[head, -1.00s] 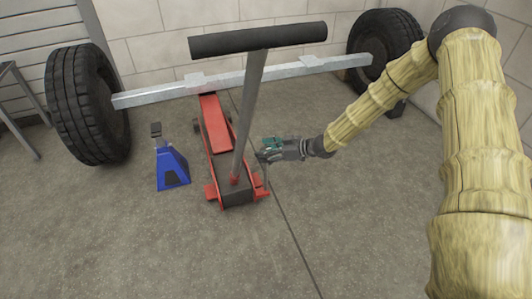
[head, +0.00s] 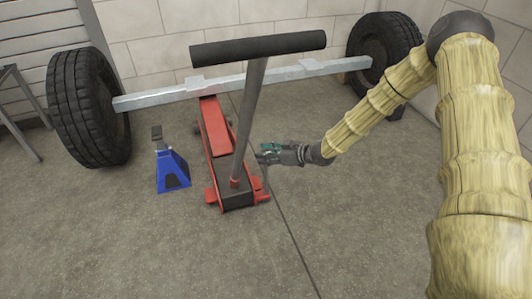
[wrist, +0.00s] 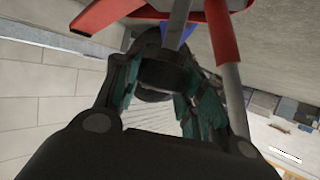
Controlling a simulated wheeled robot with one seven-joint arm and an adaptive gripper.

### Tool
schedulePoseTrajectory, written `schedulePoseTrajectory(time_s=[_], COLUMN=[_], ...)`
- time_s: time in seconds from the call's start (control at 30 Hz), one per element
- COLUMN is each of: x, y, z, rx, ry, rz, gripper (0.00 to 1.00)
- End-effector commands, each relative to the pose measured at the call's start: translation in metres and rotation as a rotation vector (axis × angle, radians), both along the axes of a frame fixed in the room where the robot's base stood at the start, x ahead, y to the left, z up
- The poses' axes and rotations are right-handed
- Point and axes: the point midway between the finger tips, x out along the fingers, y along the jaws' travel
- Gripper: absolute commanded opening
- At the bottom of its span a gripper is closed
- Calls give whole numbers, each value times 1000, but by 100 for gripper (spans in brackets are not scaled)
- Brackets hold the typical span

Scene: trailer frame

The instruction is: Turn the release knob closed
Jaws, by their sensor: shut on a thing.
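The red floor jack (head: 222,140) lies on the floor, its long grey handle (head: 246,115) rising to a black crossbar. My gripper (head: 260,156) is at the right side of the jack, close behind the handle's lower end. In the head view the knob is too small and covered to make out. Its turn angle cannot be told.
A grey axle beam (head: 260,78) with a black tyre at each end spans the back, over the jack's far end. A blue jack stand (head: 172,170) stands left of the jack. The floor in front and to the right is clear.

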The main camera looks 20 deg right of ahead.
Motion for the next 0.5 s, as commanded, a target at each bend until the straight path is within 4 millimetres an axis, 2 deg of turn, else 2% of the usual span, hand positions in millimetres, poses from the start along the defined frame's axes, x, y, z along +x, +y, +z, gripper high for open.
schedulePoseTrajectory(time_s=[0.5], x=[1], y=[-1], z=[0], rx=[-2], ry=[1], rz=[-39], gripper=[16])
